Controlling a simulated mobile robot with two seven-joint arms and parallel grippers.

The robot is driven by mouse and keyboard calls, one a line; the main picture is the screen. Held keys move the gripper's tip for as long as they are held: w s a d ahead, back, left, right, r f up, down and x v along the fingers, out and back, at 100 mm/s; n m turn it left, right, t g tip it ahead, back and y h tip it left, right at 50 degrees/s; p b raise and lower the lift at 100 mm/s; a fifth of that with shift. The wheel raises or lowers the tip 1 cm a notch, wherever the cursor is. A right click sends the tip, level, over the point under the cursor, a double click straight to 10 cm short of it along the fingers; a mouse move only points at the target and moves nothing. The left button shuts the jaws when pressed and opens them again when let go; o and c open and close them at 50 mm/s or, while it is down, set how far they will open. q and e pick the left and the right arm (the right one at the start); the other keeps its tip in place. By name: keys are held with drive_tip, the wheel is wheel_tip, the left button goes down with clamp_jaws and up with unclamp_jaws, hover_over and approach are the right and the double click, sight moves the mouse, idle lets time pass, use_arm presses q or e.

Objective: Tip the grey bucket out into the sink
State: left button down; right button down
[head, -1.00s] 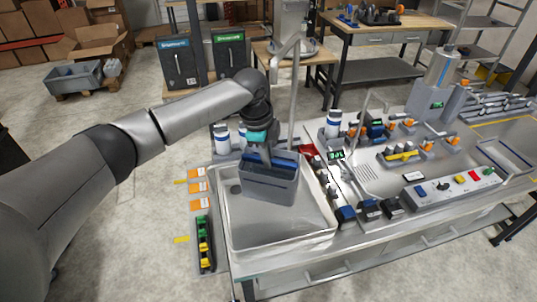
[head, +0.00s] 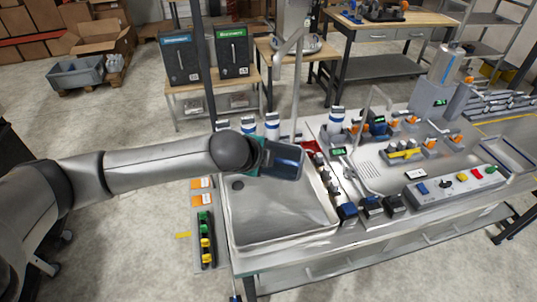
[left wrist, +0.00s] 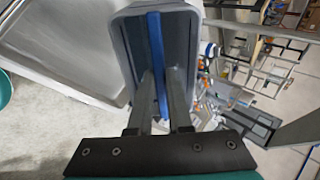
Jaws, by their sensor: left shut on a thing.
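The grey bucket (head: 284,160) is held in the air above the back edge of the sink (head: 250,232), tipped well over from upright. My left gripper (head: 264,158) comes in from the left and is shut on the bucket's blue bar (left wrist: 157,60). In the left wrist view, its two fingers (left wrist: 159,95) lie on either side of that bar, in front of the bucket's open side. The sink basin is pale, with a dark drain at its back left, and its visible floor looks bare. I cannot tell whether anything is left in the bucket. My right gripper is not in view.
White bottles (head: 271,126) stand behind the sink, near a tall tap post. A red item (head: 311,147) and dark boxes (head: 371,206) line its right side. A rack of green and yellow pieces (head: 206,240) and orange cards (head: 202,191) lie left.

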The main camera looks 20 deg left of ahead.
use_arm(q)
drive_tip(key=shift+s+t, duration=0.2)
drive_tip(key=shift+t, duration=0.3)
drive_tip(key=b, duration=0.1)
drive_tip(key=t+b, duration=0.1)
drive_tip(key=b, duration=0.1)
drive_tip(key=shift+s+f, duration=0.15)
drive_tip(key=shift+f, duration=0.1)
drive_tip(key=t+b, duration=0.1)
drive_tip(key=b, duration=0.2)
drive_tip(key=shift+s+b, duration=0.2)
drive_tip(key=shift+b, duration=0.2)
drive_tip(key=s+f+t+b, duration=0.1)
drive_tip(key=t+b, duration=0.1)
drive_tip(key=b, duration=0.5)
drive_tip(key=s+f+t+b, duration=0.1)
drive_tip(key=t+b, duration=0.2)
drive_tip(key=b, duration=0.5)
drive_tip(key=s+f+m+t+b, duration=0.1)
drive_tip(key=t+b, duration=0.2)
drive_tip(key=b, duration=0.5)
drive_tip(key=shift+s+d+f, duration=0.15)
drive_tip(key=shift+s+f, duration=0.1)
drive_tip(key=shift+f, duration=0.05)
drive_tip(key=shift+b, duration=0.3)
